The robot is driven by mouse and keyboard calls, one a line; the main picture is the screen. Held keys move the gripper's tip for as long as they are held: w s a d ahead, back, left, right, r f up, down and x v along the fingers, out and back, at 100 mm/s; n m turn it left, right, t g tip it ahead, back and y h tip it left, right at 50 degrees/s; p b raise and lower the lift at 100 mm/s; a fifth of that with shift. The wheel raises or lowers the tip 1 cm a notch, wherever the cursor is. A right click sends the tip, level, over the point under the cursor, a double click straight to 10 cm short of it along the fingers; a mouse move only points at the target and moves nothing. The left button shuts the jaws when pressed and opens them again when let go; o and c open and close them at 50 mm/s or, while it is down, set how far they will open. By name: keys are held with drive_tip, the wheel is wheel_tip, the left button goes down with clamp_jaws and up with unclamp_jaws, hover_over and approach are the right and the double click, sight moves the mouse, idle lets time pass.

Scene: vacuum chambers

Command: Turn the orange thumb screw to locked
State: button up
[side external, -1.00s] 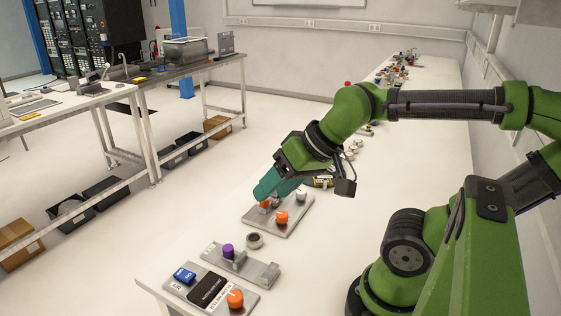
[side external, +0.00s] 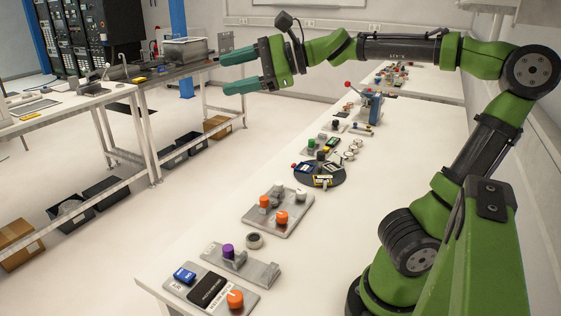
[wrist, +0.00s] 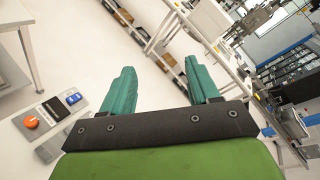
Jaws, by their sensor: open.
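Several orange knobs show in the side view, and I cannot tell which is the thumb screw. One orange knob (side external: 264,202) and another orange knob (side external: 282,218) sit on a grey metal plate (side external: 292,229), beside a white knob (side external: 301,194). A third orange knob (side external: 235,298) sits on the panel at the near table end. It also shows at the left of the wrist view (wrist: 31,122). My gripper (side external: 229,73) is open and empty, raised high and far from the plate, pointing left. Its two teal fingers stand apart in the wrist view (wrist: 164,68).
The near panel (side external: 208,287) carries a blue switch (side external: 184,275). A purple knob (side external: 228,251) on a metal bracket and a small ring (side external: 254,240) lie between panel and plate. A dark round tray (side external: 334,181) and several small devices stand beyond. Open floor lies left of the table.

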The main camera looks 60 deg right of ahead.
drive_tip(key=w+d+r+m+t+h, duration=0.2)
drive_tip(key=w+d+r+m, duration=0.15)
drive_tip(key=d+m, duration=0.4)
drive_tip(key=w+d+r+m+t+h, duration=0.25)
drive_tip(key=w+d+m, duration=0.25)
drive_tip(key=d+m, duration=0.25)
wheel_tip(320, 180, up, 5)
drive_tip(key=w+a+h, duration=0.2)
drive_tip(key=a+f+n+g+y, duration=0.2)
drive_tip(key=a+f+n+g, duration=0.25)
drive_tip(key=a+n, duration=0.4)
drive_tip(key=n+g+h, duration=0.3)
drive_tip(key=n+g, duration=1)
drive_tip(key=n, duration=1.8)
hover_over(282, 214)
wheel_tip(282, 214, down, 29)
wheel_tip(282, 214, down, 16)
drive_tip(key=shift+d+f, duration=0.1)
drive_tip(key=shift+f, duration=0.15)
